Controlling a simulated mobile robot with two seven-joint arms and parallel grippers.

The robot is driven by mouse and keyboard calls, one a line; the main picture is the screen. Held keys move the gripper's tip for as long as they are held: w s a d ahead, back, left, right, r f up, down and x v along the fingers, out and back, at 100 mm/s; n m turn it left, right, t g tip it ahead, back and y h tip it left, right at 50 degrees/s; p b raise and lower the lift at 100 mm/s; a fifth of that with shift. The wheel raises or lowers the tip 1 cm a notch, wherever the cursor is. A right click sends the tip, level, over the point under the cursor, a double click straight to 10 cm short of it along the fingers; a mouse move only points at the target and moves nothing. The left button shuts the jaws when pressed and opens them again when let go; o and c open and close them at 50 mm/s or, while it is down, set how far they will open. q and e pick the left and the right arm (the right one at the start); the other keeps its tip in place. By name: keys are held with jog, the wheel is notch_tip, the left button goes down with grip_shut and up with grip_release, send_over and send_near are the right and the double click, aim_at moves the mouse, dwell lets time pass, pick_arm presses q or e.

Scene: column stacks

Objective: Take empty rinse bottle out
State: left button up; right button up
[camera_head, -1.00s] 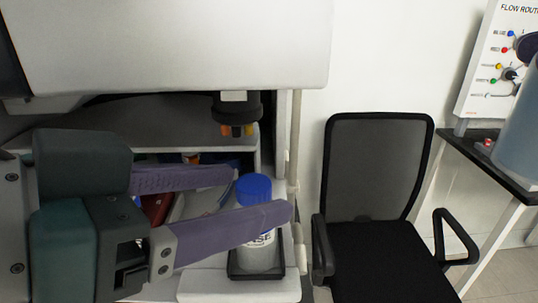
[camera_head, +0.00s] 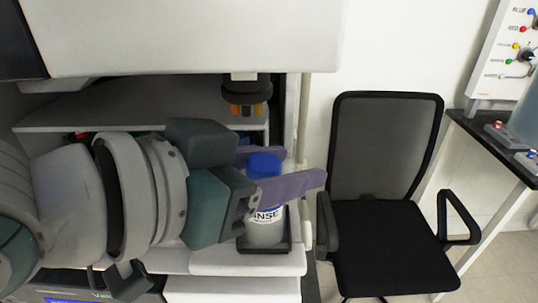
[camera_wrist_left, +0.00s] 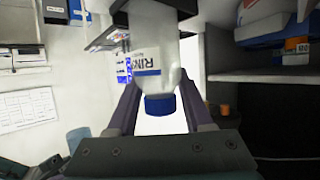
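The rinse bottle (camera_head: 265,226) is white with a blue cap and a label reading "...NSE". It stands upright in a small black square tray (camera_head: 284,246) at the right end of the shelf. My left gripper (camera_head: 300,170) reaches in from the left, with one purple finger behind the bottle and one in front. The front finger hides part of the bottle. In the left wrist view the bottle (camera_wrist_left: 150,58) appears upside down between the spread fingers (camera_wrist_left: 160,95), with gaps beside its cap. Whether the bottle is empty cannot be told. My right gripper is not in view.
A dark nozzle-like part (camera_head: 246,92) hangs above the bottle under a white overhead housing (camera_head: 180,35). A thin pale post (camera_head: 304,125) stands just right of the bottle. A black chair (camera_head: 385,150) is further right, beside a dark-topped table (camera_head: 495,145).

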pick_arm(q)
jog(key=c, duration=0.7)
